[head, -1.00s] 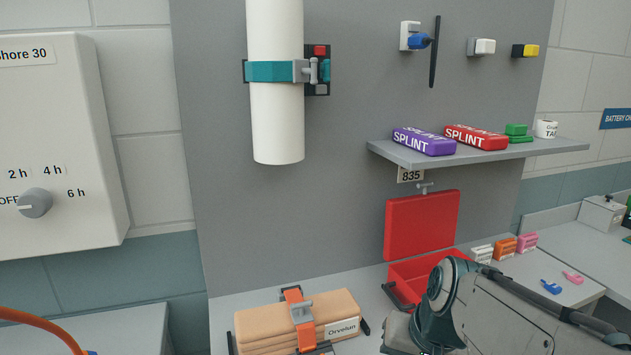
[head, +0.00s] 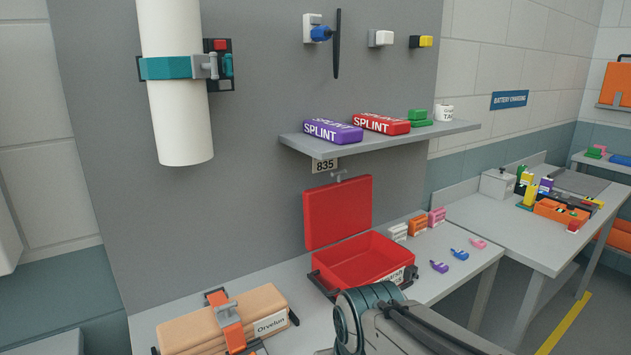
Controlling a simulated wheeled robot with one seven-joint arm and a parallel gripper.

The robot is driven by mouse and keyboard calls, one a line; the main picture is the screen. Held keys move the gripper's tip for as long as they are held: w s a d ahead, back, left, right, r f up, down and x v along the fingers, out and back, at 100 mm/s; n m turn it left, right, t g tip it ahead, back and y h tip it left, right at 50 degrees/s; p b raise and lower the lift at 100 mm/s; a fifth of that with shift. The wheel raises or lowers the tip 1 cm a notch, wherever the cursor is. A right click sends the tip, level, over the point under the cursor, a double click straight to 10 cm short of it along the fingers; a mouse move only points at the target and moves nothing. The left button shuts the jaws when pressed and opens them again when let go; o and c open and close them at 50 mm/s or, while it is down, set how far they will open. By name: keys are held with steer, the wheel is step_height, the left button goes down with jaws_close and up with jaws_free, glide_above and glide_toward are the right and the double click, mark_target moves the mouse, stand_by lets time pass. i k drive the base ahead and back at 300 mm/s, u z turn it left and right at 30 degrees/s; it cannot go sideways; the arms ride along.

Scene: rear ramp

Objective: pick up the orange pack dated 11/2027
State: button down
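An orange pack (head: 417,226) stands on the grey counter right of the open red case, between a white pack (head: 398,232) and a pink pack (head: 437,217). The packs are small here and no date can be read on any of them. My arm enters from the bottom, in front of the red case and lower left of the packs. My gripper cannot be seen in this view.
The open red case (head: 326,269) sits left of the packs. Small purple (head: 439,266), blue (head: 459,253) and pink (head: 478,243) items lie in front of them. A shelf (head: 389,138) with splints overhangs the case. A tan strapped bundle (head: 262,298) lies front left.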

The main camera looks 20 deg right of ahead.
mark_target(418, 225)
steer(key=u, duration=1.35)
steer(key=k, duration=1.3)
steer(key=z, duration=1.75)
steer(key=i, duration=0.5)
